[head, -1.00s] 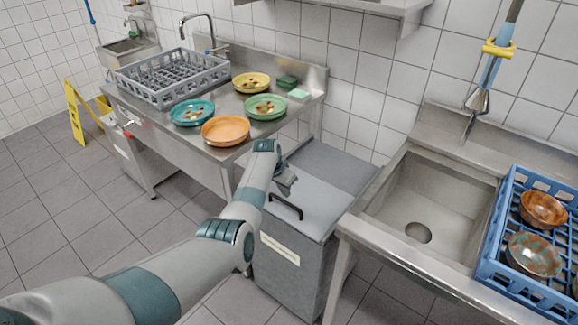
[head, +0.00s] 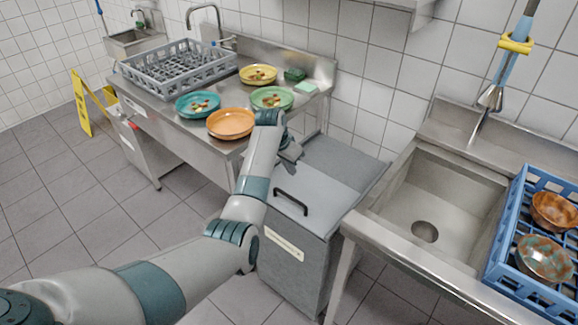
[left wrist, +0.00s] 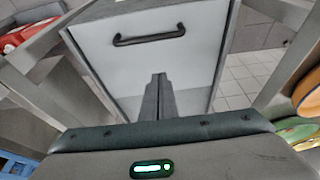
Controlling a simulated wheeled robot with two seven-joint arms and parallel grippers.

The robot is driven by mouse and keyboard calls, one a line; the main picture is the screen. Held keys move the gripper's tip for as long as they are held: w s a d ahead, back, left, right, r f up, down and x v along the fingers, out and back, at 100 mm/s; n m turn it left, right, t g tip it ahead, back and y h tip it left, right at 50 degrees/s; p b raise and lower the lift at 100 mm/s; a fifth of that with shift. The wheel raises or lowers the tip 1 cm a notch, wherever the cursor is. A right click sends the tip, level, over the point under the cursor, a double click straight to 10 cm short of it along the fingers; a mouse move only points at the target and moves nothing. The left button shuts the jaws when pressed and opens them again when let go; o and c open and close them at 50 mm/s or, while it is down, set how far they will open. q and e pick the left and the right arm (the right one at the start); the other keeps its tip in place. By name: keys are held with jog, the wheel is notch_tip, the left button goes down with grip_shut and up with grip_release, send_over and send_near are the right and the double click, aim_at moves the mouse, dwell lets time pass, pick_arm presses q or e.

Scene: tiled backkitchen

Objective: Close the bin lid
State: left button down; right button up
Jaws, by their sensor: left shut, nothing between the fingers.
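The grey bin (head: 278,268) stands between the dish table and the sink. Its light grey lid (head: 318,195) lies flat on the bin's top, with no visible gap at the front edge. A black bar handle (head: 292,202) is near the lid's front edge. In the left wrist view the lid (left wrist: 190,60) and handle (left wrist: 150,39) show clearly. My left gripper (head: 290,157) is above the lid's left rear part, apart from the handle. Its fingers (left wrist: 158,84) are together and empty. My right gripper is not in view.
The steel table (head: 200,130) at left holds a grey rack (head: 178,72) and several plates, including an orange one (head: 231,124) close by my left gripper. A sink (head: 435,205) and blue crate (head: 530,288) stand at right. A yellow floor sign (head: 82,103) is far left.

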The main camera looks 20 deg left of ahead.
pick_arm(q)
jog(key=shift+v, duration=1.05)
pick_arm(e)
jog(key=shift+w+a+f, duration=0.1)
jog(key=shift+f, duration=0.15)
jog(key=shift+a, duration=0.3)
